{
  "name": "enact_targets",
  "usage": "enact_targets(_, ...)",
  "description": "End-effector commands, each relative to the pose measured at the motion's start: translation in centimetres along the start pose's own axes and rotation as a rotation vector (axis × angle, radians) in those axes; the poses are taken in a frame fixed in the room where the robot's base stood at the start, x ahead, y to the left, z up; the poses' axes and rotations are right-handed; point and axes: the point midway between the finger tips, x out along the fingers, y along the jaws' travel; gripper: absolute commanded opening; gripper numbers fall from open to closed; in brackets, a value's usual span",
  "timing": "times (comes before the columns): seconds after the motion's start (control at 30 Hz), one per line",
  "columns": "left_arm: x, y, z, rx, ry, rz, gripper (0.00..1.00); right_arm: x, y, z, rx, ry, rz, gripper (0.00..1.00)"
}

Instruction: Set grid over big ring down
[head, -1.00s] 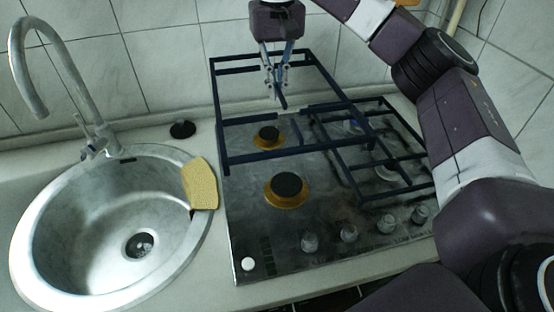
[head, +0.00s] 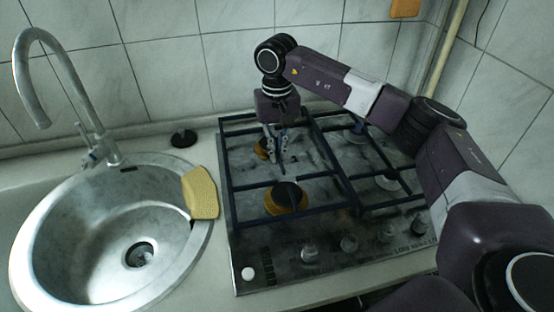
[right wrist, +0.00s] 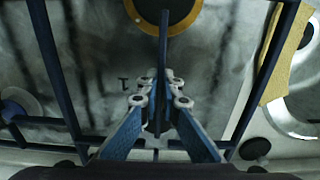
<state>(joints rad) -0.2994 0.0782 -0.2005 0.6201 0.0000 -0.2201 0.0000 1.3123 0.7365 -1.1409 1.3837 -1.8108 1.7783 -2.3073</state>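The dark grid (head: 227,170) lies over the left half of the hob, low and roughly level. Its bars frame the big yellow burner ring (head: 286,197) at the front and the small ring (head: 262,150) behind. My right gripper (head: 277,160) is above the grid's middle, shut on a short inner bar. In the right wrist view the blue fingers (right wrist: 158,84) close around this bar, and a ring (right wrist: 165,12) shows beyond it. Whether the grid's feet touch the hob is not clear. My left gripper is not in view.
A second grid (head: 378,207) sits on the hob's right half, close beside the held one. Knobs (head: 349,243) line the front. A round sink (head: 60,235) with a yellow sponge (head: 201,192) is at the left. The tiled wall (head: 190,60) stands close behind.

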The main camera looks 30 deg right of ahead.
Motion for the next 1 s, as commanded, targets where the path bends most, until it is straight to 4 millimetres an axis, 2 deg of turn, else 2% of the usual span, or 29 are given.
enact_targets(0.2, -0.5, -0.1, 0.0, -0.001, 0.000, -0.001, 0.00, 2.7, 0.0, 0.0, 0.000, 0.000, -0.001, 0.00)
enact_targets(0.57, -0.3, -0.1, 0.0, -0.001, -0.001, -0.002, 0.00, 3.2, 0.0, 0.0, 0.000, 0.002, -0.001, 0.00)
enact_targets(0.77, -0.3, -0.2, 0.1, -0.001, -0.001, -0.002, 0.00, 3.4, 0.0, 0.1, 0.000, -0.002, 0.002, 0.22)
enact_targets(1.0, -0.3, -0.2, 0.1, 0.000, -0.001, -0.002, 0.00, 3.4, 0.0, 0.1, 0.000, -0.002, 0.002, 0.22)
